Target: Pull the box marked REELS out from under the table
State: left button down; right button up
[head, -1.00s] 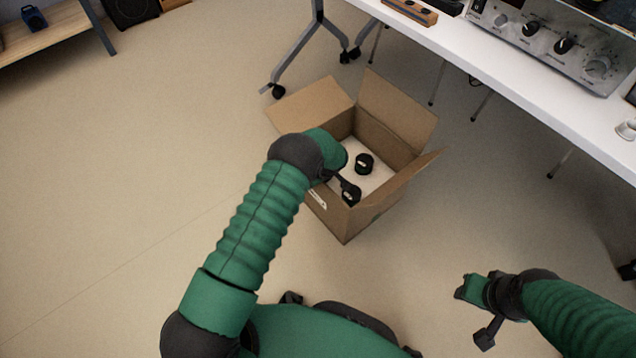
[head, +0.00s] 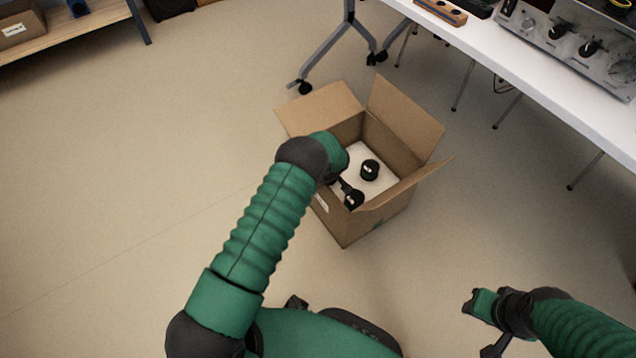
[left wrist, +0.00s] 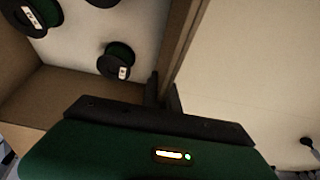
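The open cardboard box (head: 383,212) stands on the floor with its flaps spread, clear of the tabletop. A small white label (head: 321,203) shows on its near side, too small to read and partly covered by my arm. Dark reels lie inside, one (head: 369,169) in the head view and several (left wrist: 117,62) in the left wrist view. My left gripper (head: 333,180) is at the box's near left wall. In the left wrist view its dark fingers (left wrist: 165,92) sit on both sides of the wall's top edge, closed on it. My right gripper (head: 487,325) hangs apart from the box; its fingers are unclear.
The white table (head: 540,85) bears equipment and stands behind and right of the box. Its grey wheeled leg (head: 330,50) is just beyond the left flap. A wooden shelf (head: 85,30) is at the far left. The floor (head: 120,180) at left is clear.

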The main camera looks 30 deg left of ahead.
pick_arm(q)
jog(key=c, duration=1.6)
grip_release()
jog(key=shift+o, duration=0.2)
jog(key=p+v, duration=0.8)
jog(key=v, duration=0.8)
jog(key=shift+r, duration=0.3)
jog(key=shift+s+d, duration=0.1)
jog(key=shift+d, duration=0.05)
